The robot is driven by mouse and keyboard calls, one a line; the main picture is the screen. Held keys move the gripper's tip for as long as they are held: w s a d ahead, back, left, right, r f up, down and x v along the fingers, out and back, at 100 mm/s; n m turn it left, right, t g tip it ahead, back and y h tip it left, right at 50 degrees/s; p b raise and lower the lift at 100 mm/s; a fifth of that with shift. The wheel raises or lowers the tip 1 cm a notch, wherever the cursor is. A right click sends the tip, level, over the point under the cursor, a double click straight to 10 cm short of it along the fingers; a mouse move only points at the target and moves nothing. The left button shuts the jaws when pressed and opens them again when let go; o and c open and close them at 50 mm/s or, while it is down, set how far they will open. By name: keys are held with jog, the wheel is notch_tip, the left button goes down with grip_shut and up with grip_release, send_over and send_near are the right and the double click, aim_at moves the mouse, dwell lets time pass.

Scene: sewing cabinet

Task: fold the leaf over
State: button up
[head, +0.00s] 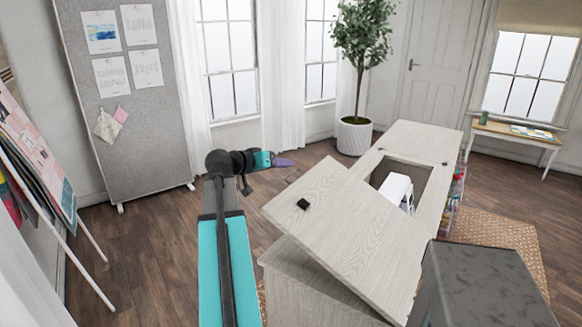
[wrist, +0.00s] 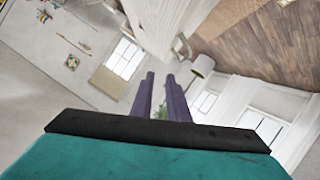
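The leaf (head: 345,225) is a pale wood-grain panel in the head view. It stands tilted at the near left side of the sewing cabinet (head: 430,145), with a small black fitting (head: 303,204) near its left end. The cabinet top has a rectangular opening with a white sewing machine (head: 397,188) partly visible in it. My gripper (head: 284,162) is up and left of the leaf, clear of it and pointing right. In the wrist view, its two purple fingers (wrist: 161,95) stand apart with nothing held between them. The leaf is not recognisable in the wrist view.
A dark grey block-like surface (head: 490,285) fills the near right. A potted plant (head: 355,135) stands behind the cabinet.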

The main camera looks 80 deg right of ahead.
jog(key=v, duration=0.6)
jog(key=shift+b, duration=0.4)
jog(key=shift+w, duration=0.2)
